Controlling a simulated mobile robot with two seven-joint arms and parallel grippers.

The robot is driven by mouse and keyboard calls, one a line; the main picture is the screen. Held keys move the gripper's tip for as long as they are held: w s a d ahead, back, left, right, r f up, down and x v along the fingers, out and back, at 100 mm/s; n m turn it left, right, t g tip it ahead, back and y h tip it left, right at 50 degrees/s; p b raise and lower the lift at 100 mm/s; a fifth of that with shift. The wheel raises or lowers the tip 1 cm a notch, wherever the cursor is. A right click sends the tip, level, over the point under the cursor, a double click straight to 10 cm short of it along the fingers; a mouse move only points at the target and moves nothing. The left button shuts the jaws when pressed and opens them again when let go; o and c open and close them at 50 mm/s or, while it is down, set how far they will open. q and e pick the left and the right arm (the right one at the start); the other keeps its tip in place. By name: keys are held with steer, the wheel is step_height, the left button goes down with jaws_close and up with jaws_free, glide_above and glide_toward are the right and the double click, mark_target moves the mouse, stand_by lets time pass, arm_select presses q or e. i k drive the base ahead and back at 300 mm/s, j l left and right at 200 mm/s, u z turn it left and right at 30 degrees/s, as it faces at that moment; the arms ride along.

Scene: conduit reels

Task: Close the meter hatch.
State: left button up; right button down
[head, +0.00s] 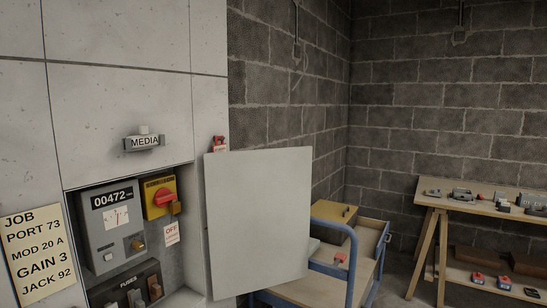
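The meter hatch (258,222) is a plain light grey panel. It stands swung open to the right of the wall recess, which is uncovered. In the recess is a grey meter (112,222) reading 00472, with a dial and a small knob. Beside it is a yellow switch box (159,196) with a red rotary handle and a hanging tag marked OFF. A dark fuse unit (130,288) sits below, cut by the lower edge. Neither of my grippers shows in the head view.
A blue-railed cart (335,226) stands behind and right of the hatch, partly hidden by it. A workbench (460,191) with small parts stands at the far right. A job sign (37,256) hangs left.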

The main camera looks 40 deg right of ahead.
mark_target(258, 202)
steer(key=k+l+u, duration=0.1)
steer(key=l+u, duration=0.35)
steer(key=l, duration=0.85)
steer(key=k+l+u, duration=0.1)
steer(key=l, duration=0.35)
steer(key=k+l, duration=0.15)
steer(key=l, duration=0.25)
steer(key=l+u, duration=0.1)
steer(key=l, duration=0.35)
steer(key=k, duration=0.05)
